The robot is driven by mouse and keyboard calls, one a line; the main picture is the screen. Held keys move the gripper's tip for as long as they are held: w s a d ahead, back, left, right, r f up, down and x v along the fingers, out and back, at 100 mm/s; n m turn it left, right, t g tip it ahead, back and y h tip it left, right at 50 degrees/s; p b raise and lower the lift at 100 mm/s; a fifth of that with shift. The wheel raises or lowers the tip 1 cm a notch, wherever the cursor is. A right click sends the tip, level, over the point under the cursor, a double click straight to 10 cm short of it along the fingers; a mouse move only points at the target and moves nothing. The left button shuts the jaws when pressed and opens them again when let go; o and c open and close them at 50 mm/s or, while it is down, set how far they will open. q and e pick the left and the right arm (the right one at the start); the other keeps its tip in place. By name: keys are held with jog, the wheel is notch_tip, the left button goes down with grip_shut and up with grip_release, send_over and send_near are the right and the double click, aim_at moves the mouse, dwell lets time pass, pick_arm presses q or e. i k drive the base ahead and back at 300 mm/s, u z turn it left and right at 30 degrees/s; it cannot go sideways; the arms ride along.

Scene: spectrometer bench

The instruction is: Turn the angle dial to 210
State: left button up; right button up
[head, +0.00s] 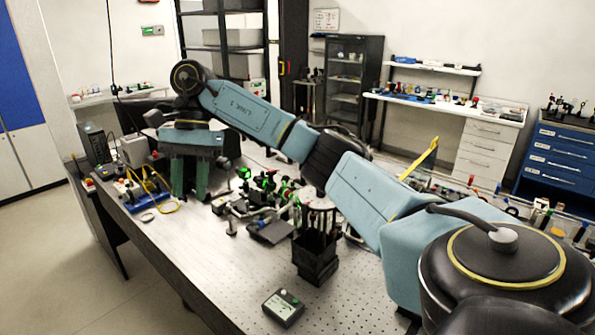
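My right arm reaches across the bench from the lower right. My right gripper (190,190) points down over the far left part of the bench, its two teal fingers apart. A dark shape shows between the fingers, and I cannot tell whether they touch it. I cannot make out an angle dial or its scale; the gripper may cover it. My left gripper is not in view.
Optical parts with green lights (268,184) stand right of the gripper. A black stand (315,257) and small grey control box (283,307) are nearer. Yellow cables on a blue base (147,197) lie to the left. The bench top (205,265) is clear at front left.

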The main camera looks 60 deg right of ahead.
aim_at(318, 200)
jog(key=z, duration=0.8)
jog(key=i, duration=1)
jog(key=z, duration=0.8)
